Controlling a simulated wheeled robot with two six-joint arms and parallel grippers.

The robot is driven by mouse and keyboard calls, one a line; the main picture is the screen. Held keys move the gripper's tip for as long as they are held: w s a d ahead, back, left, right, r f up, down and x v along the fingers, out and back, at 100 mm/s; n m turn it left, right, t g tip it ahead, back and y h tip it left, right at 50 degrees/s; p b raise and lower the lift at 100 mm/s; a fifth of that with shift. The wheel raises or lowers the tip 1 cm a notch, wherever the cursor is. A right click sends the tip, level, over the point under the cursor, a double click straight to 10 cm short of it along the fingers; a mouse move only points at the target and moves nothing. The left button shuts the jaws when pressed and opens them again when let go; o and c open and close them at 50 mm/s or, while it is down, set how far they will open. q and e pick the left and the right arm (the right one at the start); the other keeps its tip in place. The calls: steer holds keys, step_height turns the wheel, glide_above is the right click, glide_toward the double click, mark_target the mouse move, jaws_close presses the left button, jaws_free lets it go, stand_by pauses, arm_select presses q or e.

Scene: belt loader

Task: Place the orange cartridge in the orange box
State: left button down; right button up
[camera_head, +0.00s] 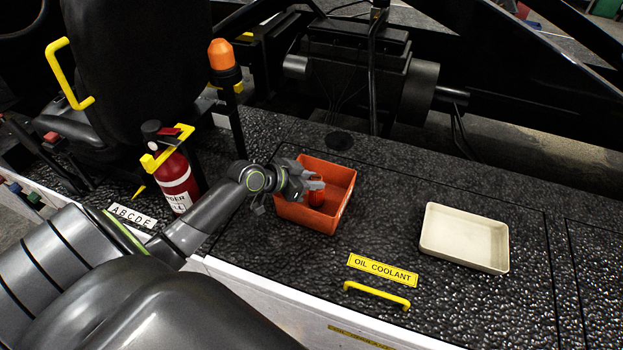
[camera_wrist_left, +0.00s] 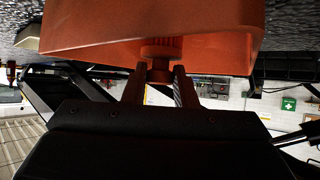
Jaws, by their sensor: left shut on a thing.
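The orange box (camera_head: 305,217) is an open-topped tray on the dark textured deck, in the middle of the head view. My left gripper (camera_head: 314,186) reaches over its left side and is shut on the orange cartridge (camera_head: 316,199). The cartridge is upright and appears within the box's walls. Whether its base touches the box floor cannot be told. In the left wrist view, the cartridge (camera_wrist_left: 161,50) shows its ribbed cap between the two fingers (camera_wrist_left: 160,88), with the box (camera_wrist_left: 90,28) behind it. My right gripper is not in view.
An empty cream tray (camera_head: 465,239) lies to the right. A red fire extinguisher (camera_head: 177,182) and an orange-topped beacon post (camera_head: 222,56) stand left of the box. A yellow handle (camera_head: 377,294) is at the deck's front. The deck between box and tray is clear.

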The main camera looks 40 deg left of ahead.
arm_select(q)
steer(key=shift+f, duration=0.2)
steer(key=c, duration=1.4)
jaws_free()
steer(key=shift+r, duration=0.1)
steer(key=shift+o, duration=1.2)
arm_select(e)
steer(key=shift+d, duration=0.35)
arm_select(q)
steer(key=shift+r, duration=0.1)
steer(key=v, duration=1)
steer(key=shift+s+a+b, duration=0.15)
steer(key=shift+s+b, duration=0.05)
steer(key=shift+b, duration=0.1)
steer(key=shift+v, duration=0.85)
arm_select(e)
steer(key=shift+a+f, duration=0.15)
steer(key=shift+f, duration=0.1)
